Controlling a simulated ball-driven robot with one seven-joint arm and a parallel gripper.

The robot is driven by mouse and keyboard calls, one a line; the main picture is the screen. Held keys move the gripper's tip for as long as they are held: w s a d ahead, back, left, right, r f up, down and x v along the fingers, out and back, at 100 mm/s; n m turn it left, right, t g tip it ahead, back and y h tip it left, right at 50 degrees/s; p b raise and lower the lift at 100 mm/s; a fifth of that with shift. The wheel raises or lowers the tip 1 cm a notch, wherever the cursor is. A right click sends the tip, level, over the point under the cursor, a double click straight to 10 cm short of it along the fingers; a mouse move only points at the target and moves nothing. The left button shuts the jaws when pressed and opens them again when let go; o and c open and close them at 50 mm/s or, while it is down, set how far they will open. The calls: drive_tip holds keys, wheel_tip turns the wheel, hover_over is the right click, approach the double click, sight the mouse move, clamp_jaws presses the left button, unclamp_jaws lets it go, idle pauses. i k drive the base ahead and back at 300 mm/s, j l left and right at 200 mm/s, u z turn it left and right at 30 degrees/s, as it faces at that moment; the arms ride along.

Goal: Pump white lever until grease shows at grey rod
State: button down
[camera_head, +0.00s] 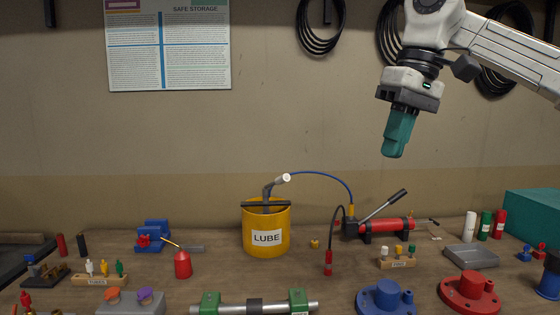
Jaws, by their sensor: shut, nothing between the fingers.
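My gripper (393,148), with teal fingers, is shut and empty. It points down in the air, well above the bench. Below it lies a red pump (395,226) with a pale lever (378,208) that slopes up right to a dark grip. A grey fitting with a white end (286,178) stands up from the yellow LUBE bucket (280,222); a blue hose (335,178) runs from there to the pump. A black hose with a red end (328,263) comes off the pump. A grey rod (271,306) lies across green blocks (210,302) at the front. I see no grease on it.
Blue (386,298) and red (470,291) flanged parts stand front right. A grey tray (471,257) and white, green and red bottles (485,225) are behind them. A red oil can (183,264) stands left of the bucket.

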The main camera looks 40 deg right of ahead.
sight(284, 178)
drive_tip(key=i+l, duration=0.25)
drive_tip(key=i, duration=0.2)
drive_tip(key=i+l, duration=0.25)
drive_tip(key=i, duration=0.2)
drive_tip(key=i+l, duration=0.2)
drive_tip(key=i, duration=0.2)
